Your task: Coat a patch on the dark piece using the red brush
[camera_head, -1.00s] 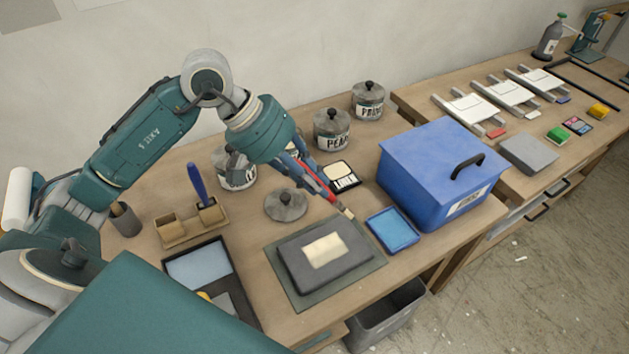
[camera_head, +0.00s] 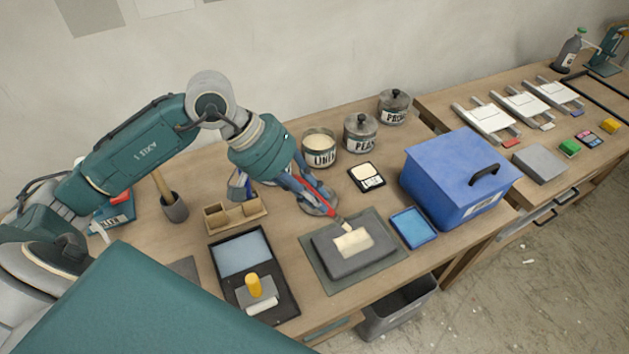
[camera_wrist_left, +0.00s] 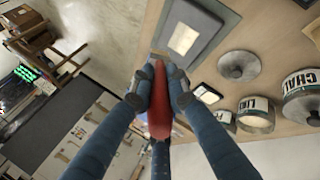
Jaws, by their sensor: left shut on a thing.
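My left gripper (camera_head: 303,178) is shut on the red brush (camera_head: 322,195), which slants down to the right. It also shows in the left wrist view (camera_wrist_left: 158,90), closed around the red handle (camera_wrist_left: 158,118). The dark piece (camera_head: 330,264) is a flat slab lying on a grey-green mat (camera_head: 392,254), with a cream patch (camera_head: 353,243) on its top. The brush's pale tip is at the far edge of this patch; I cannot tell whether it touches. The dark piece also shows in the left wrist view (camera_wrist_left: 205,22). My right gripper is not in view.
A blue box (camera_head: 450,185) and a blue tray (camera_head: 414,228) stand right of the slab. Behind are an open jar (camera_head: 320,158), lidded jars (camera_head: 361,135) and a loose lid (camera_head: 318,207). A dark tray (camera_head: 284,302) and wooden holder (camera_head: 217,219) lie left.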

